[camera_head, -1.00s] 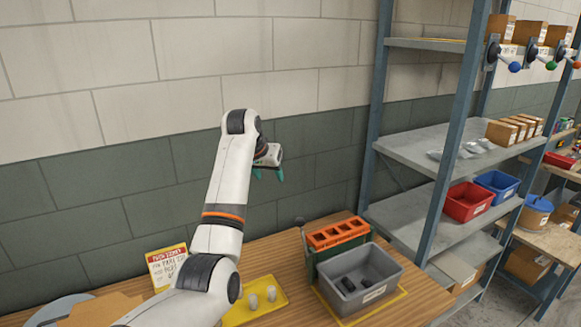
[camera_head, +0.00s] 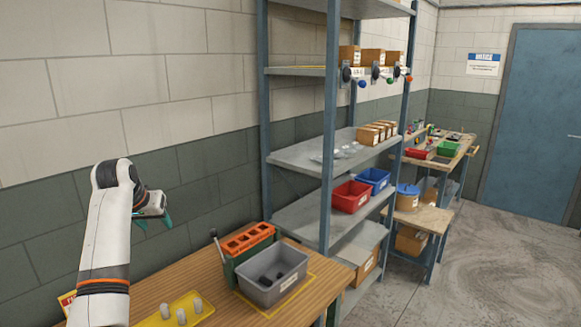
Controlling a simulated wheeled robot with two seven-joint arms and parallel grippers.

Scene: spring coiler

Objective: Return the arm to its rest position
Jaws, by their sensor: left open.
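My left arm comes in at the lower left and stands raised in front of the wall. My left gripper (camera_head: 155,222) is at its top, with green fingers apart and nothing seen between them. It is above the wooden bench (camera_head: 165,283), clear of everything on it. My right gripper is not in view.
On the bench are a yellow tray (camera_head: 153,322) with several pale cylinders, a grey bin (camera_head: 286,288) with dark parts, and an orange-topped green rack (camera_head: 236,263). A metal shelf (camera_head: 325,152) stands right of the bench. Open floor (camera_head: 480,265) lies at the right, before a blue door (camera_head: 530,120).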

